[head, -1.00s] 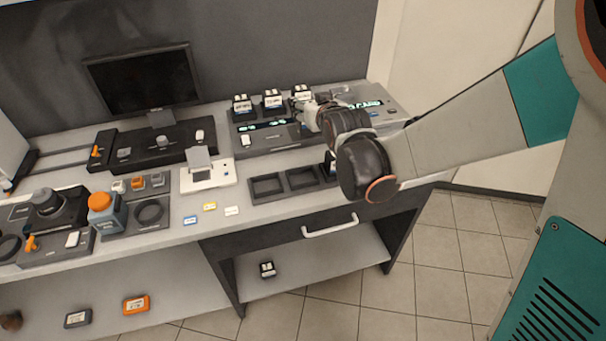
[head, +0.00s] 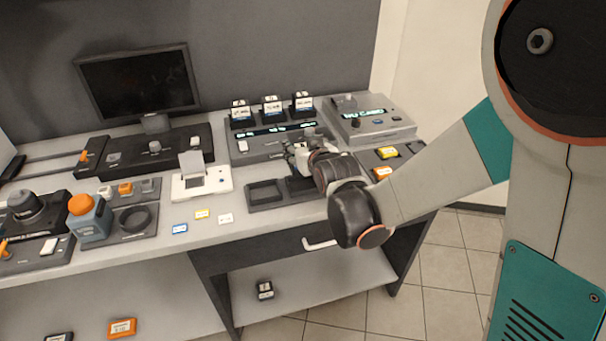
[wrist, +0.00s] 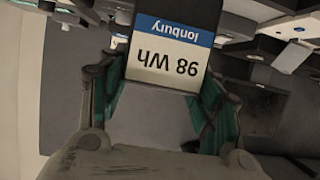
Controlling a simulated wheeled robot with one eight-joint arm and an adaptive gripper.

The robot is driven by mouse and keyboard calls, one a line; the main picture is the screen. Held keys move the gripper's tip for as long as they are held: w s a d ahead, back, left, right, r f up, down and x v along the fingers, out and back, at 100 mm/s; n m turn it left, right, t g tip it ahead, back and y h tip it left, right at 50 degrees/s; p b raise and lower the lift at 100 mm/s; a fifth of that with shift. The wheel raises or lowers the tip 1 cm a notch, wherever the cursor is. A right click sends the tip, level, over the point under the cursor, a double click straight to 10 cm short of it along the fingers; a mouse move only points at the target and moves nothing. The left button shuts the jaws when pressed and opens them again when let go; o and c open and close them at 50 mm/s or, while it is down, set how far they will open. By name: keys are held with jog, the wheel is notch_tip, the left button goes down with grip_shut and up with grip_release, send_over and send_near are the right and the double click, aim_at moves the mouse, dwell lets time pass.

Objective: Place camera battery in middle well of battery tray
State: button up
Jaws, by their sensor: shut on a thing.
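My gripper (head: 298,152) is shut on the camera battery (wrist: 165,50), a dark block with a blue and white label reading "98 Wh", seen upside down in the wrist view. Its finger pads (wrist: 160,95) are green and lie on either side of the battery. In the head view my gripper is above the battery tray (head: 249,207), over its middle part. The tray's left well (head: 264,191) shows empty. My gripper and arm hide most of the middle and right wells, and I cannot tell how far the battery is above the tray.
Several batteries (head: 272,106) stand on the charger (head: 255,150) behind my gripper. A grey device (head: 368,120) with a lit display is at the back right. Orange-labelled packs (head: 387,152) sit at the right. Small cards (head: 202,214) lie left of the tray. A monitor (head: 138,85) stands at the back left.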

jog(key=shift+f+b, duration=1.8)
jog(key=shift+f, duration=1.1)
jog(key=o, duration=1.5)
jog(key=shift+f, duration=0.15)
jog(key=shift+s+d+r, duration=0.1)
jog(key=shift+s+r, duration=0.15)
jog(key=shift+r, duration=0.05)
jog(key=p+v, duration=0.3)
jog(key=v, duration=0.8)
jog(key=shift+s, duration=0.2)
